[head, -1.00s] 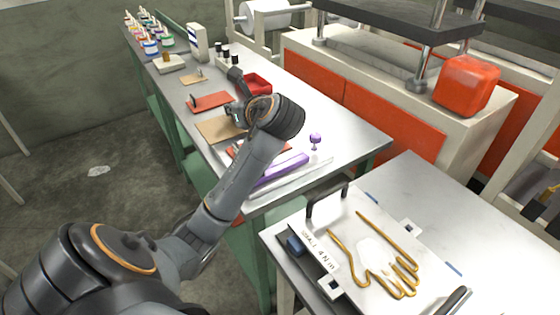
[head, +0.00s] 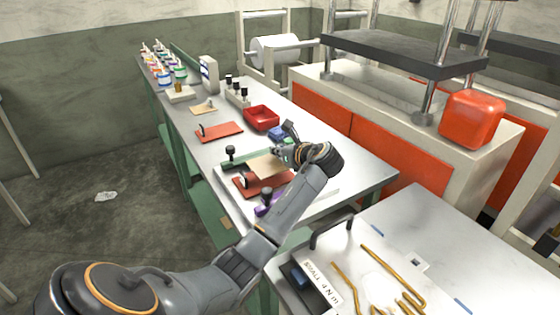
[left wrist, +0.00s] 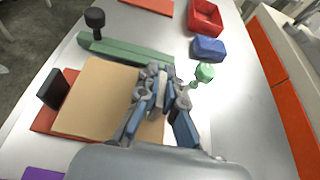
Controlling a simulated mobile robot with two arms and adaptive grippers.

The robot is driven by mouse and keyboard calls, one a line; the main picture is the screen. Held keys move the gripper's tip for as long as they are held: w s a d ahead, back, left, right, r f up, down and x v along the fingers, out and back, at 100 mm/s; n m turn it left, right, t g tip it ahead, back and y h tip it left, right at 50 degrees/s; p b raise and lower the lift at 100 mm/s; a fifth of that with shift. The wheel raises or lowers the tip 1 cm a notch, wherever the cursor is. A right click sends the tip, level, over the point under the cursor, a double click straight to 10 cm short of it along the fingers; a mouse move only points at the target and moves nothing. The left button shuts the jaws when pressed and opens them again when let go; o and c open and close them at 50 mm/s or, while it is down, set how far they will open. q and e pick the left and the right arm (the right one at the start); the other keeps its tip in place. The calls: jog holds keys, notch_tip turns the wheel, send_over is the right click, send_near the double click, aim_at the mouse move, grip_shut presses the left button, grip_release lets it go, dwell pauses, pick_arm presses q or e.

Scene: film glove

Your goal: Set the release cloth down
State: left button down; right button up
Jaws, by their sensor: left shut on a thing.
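The release cloth, a flat tan sheet (head: 266,165), shows at the near part of the long workbench (head: 205,150). My left gripper (head: 284,154) is at its right edge and is shut on it. In the left wrist view the cloth (left wrist: 95,105) covers part of a red squeegee-like tool (left wrist: 45,118) and reaches under the fingers (left wrist: 163,92). The fingers hide its right edge. I cannot tell whether the sheet touches the tool beneath. My right gripper is not in view.
A green tool (left wrist: 125,52) lies just beyond the cloth, with a blue block (left wrist: 208,47) and a green knob (left wrist: 204,72) to the right. A red tray (head: 262,117) and a purple tool (head: 268,204) are nearby. A glove frame (head: 390,280) lies on the near table.

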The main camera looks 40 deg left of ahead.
aim_at(280, 160)
pick_arm(q)
jog(key=shift+w+f, duration=0.35)
jog(key=shift+f, duration=0.2)
notch_tip(280, 160, down, 3)
jog(key=shift+r, duration=0.15)
jog(key=c, duration=1.5)
grip_release()
